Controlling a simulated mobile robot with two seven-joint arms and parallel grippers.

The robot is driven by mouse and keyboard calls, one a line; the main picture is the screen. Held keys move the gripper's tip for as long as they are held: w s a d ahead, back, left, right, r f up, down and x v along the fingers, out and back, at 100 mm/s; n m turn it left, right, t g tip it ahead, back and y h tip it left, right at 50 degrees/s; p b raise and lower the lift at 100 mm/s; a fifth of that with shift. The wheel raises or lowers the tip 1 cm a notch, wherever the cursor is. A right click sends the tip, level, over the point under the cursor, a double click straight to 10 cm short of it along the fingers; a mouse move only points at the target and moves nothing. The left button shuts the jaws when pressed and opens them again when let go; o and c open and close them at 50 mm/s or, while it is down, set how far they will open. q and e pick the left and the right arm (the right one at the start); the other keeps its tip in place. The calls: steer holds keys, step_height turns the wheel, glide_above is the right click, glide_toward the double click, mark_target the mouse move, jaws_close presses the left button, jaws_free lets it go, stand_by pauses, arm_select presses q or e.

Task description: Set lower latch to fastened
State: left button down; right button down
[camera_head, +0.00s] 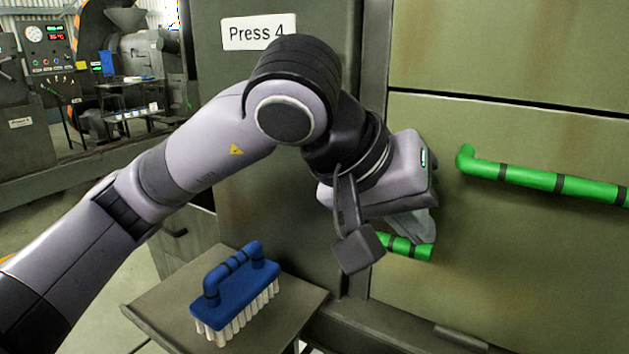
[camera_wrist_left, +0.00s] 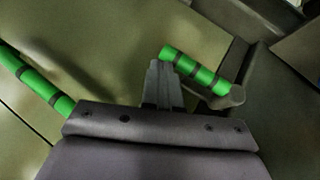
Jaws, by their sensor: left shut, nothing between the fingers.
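A short green handle with dark bands, which looks like the lower latch (camera_head: 408,247), sits low at the left edge of the olive panel. It lies nearly level in the head view, its left part hidden behind my wrist. It also shows in the left wrist view (camera_wrist_left: 200,72), joined to a dark pivot at one end. My left gripper (camera_head: 422,222) is shut and empty, with its fingers just above the latch in the head view. In the left wrist view the fingertips (camera_wrist_left: 161,68) are at the handle's free end; I cannot tell whether they touch it.
A long green bar handle (camera_head: 560,184) crosses the panel (camera_head: 500,255) to the right. A blue brush (camera_head: 236,290) with white bristles stands on a small grey side table (camera_head: 165,305) at lower left. The "Press 4" sign (camera_head: 252,32) is partly covered by my arm.

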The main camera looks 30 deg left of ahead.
arm_select(q)
steer(key=shift+s+d+f+b, duration=0.1)
steer(key=shift+d+f+b, duration=0.15)
steer(key=shift+f+b, duration=0.2)
arm_select(e)
steer(key=shift+w+a+f, duration=0.15)
steer(key=shift+w+a, duration=0.05)
steer(key=shift+a, duration=0.1)
